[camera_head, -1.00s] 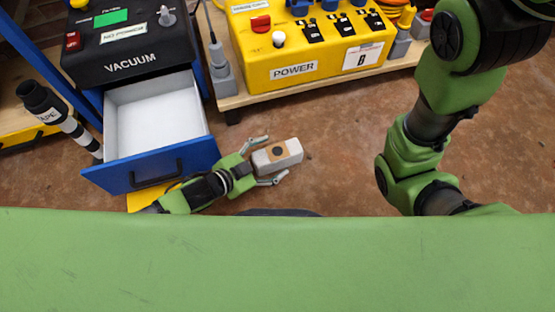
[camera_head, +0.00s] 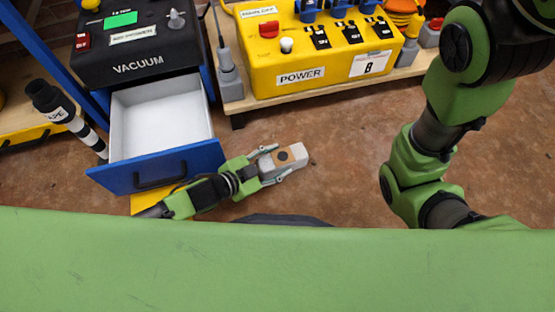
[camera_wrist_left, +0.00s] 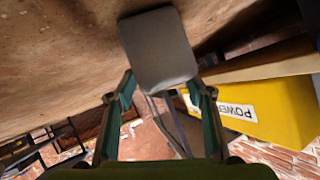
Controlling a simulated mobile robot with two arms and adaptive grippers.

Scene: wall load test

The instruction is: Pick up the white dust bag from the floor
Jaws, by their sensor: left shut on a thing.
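The white dust bag (camera_head: 297,153) is a small pale block with a tan patch and a dark round hole on its face. In the head view it is low over or on the brown floor, in front of the open drawer's right side; I cannot tell if it touches the floor. My left gripper (camera_head: 283,163) is shut on it, one finger along each side. In the left wrist view the bag (camera_wrist_left: 158,50) shows as a grey block at the tips of my left gripper (camera_wrist_left: 162,90). My right arm shows at the right of the head view; its gripper is out of frame.
An open drawer with a blue front (camera_head: 160,168) is left of the bag, under the black vacuum unit (camera_head: 135,45). A yellow power box (camera_head: 320,55) stands on a low wooden platform (camera_head: 300,98) behind. The floor (camera_head: 345,180) right of the bag is clear.

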